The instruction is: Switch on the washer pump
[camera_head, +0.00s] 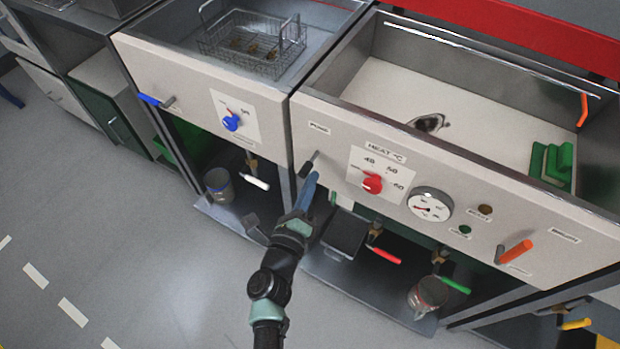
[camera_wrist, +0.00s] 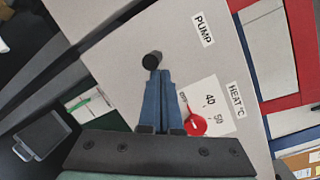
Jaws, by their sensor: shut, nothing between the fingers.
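The washer panel (camera_head: 350,135) carries a PUMP label (camera_head: 318,128), which also shows in the wrist view (camera_wrist: 203,30). Below the label a small lever with a black grip (camera_head: 305,168) sticks out, pointing down and left in the head view. In the wrist view the round black end of the grip (camera_wrist: 151,60) shows just beyond my fingertips. My gripper (camera_head: 312,177) is shut and empty, its blue fingers together. The fingertips are close beside the lever's grip; I cannot tell whether they touch it. My gripper also shows in the wrist view (camera_wrist: 160,73).
Right of the lever are a red heat knob (camera_head: 372,184), a round gauge (camera_head: 430,204) and an orange-handled lever (camera_head: 514,252). Coloured valve handles, one red (camera_head: 384,255), sit below the panel. A neighbouring tank with a wire basket (camera_head: 252,44) stands left. The floor in front is clear.

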